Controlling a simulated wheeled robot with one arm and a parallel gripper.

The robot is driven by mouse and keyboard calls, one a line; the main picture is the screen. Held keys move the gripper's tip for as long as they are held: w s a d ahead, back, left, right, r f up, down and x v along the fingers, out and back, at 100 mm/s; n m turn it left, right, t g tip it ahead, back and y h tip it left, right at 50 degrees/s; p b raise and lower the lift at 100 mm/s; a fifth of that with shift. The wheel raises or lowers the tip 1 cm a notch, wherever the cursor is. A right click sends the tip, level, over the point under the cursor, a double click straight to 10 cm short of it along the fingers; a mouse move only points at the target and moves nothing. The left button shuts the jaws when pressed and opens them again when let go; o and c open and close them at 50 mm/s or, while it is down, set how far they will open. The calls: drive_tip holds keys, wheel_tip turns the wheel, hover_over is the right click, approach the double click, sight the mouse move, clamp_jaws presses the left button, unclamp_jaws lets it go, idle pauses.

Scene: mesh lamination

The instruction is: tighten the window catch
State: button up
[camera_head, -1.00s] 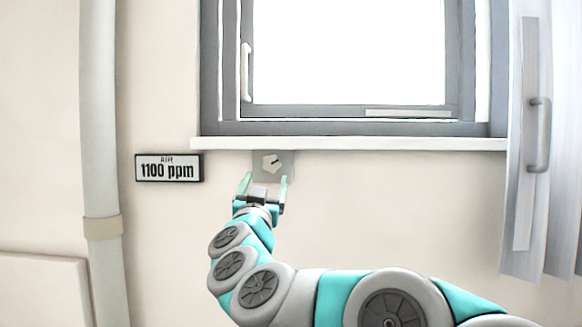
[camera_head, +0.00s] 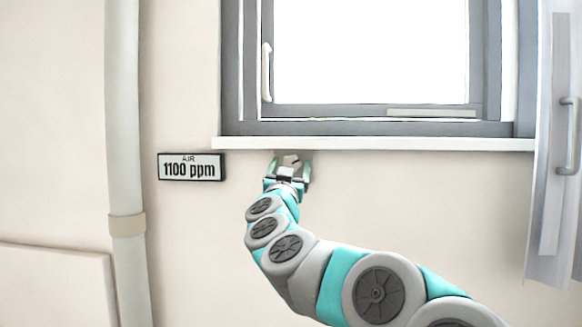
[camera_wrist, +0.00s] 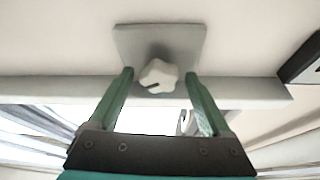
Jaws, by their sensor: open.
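The window catch is a pale, lobed knob (camera_wrist: 158,76) with a dark slot mark, set on a square grey plate (camera_wrist: 185,42) in the wrist view. In the head view the knob (camera_head: 291,159) sits on the wall just under the window sill. My gripper (camera_head: 290,165) is open, and its two green fingers stand on either side of the knob. In the wrist view my gripper (camera_wrist: 158,80) has fingertips left and right of the knob, with a visible gap on each side. Most of the plate is hidden in the head view.
The white sill (camera_head: 400,144) runs close above my gripper. The window frame (camera_head: 360,128) is over it. A sign reading "AIR 1100 ppm" (camera_head: 191,167) is to the left, then a vertical pipe (camera_head: 125,120). A grey panel with a handle (camera_head: 567,140) is at the right.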

drive_tip(key=shift+c, duration=0.4)
clamp_jaws()
drive_tip(key=shift+r+m+p, duration=0.1)
drive_tip(key=shift+m+p, duration=0.2)
drive_tip(key=shift+p, duration=0.05)
drive_tip(key=shift+r+m+h+p, duration=0.1)
drive_tip(key=shift+m+h+p, duration=0.7)
drive_tip(key=shift+m, duration=0.4)
drive_tip(key=shift+a+m+g+h+p, duration=0.1)
drive_tip(key=shift+m+g+h+p, duration=0.55)
drive_tip(key=shift+m, duration=1.95)
drive_tip(key=shift+h+b, duration=0.3)
drive_tip(key=shift+h, duration=0.25)
drive_tip(key=shift+o, duration=0.4)
unclamp_jaws()
